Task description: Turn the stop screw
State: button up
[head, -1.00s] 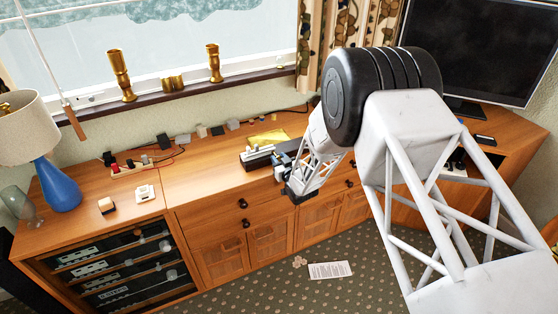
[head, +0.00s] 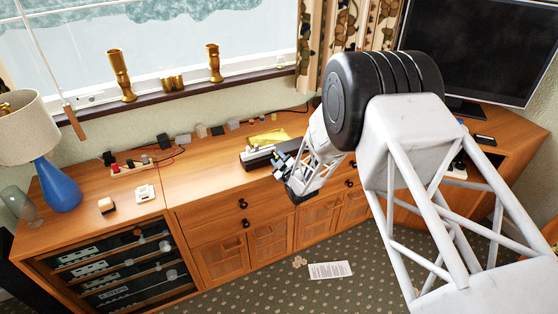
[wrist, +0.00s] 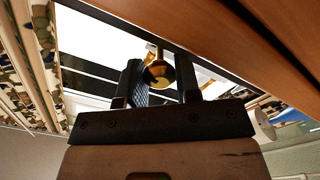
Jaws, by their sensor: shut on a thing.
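My gripper (head: 281,162) is at the front edge of the cabinet top, by the right end of a long dark device with pale parts (head: 258,154). In the wrist view, a round brass-coloured head, the stop screw (wrist: 158,73), shows between the two dark fingers of my gripper (wrist: 162,82). The fingers are shut on it. In the head view the fingers cover the screw.
A yellow sheet (head: 270,137) lies behind the device. Several small blocks and a cable line the back of the wooden cabinet (head: 215,173). A blue lamp (head: 60,187) stands at left and a dark screen (head: 478,45) at right. The cabinet's left-middle top is fairly clear.

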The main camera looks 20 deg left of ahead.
jog(key=n, duration=0.4)
jog(key=shift+n, duration=2.2)
jog(key=o, duration=0.9)
jog(key=shift+o, duration=0.2)
jog(key=shift+s+d, duration=0.1)
jog(key=shift+s, duration=0.05)
jog(key=v, duration=0.7)
jog(key=shift+d, duration=0.2)
jog(key=shift+s, duration=0.15)
